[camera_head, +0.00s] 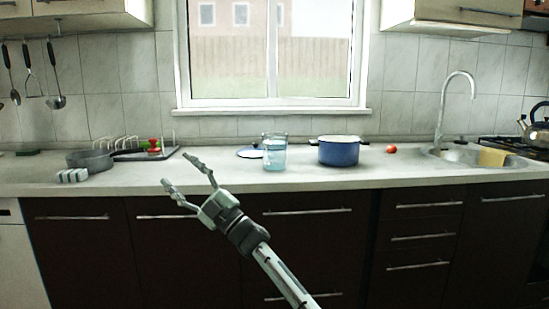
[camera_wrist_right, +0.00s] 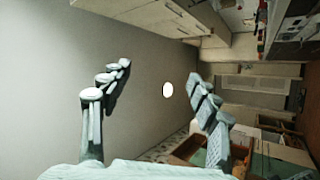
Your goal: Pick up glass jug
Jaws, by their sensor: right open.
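The glass jug (camera_head: 274,155) is clear with a bluish tint and stands upright on the countertop, left of the blue pot. My right gripper (camera_head: 175,170) is open in front of the counter, to the left of the jug and apart from it. Its spread fingers point up and left. The right wrist view shows the same open gripper (camera_wrist_right: 158,72) with nothing between the fingers, and the jug does not show there. My left gripper is not in view.
A blue enamel pot (camera_head: 339,152) stands right of the jug, and a lid (camera_head: 248,153) lies behind it on the left. A grey pan (camera_head: 90,160) and a dish rack (camera_head: 150,154) are on the left. A red tomato-like item (camera_head: 391,149) and the sink (camera_head: 470,158) are on the right.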

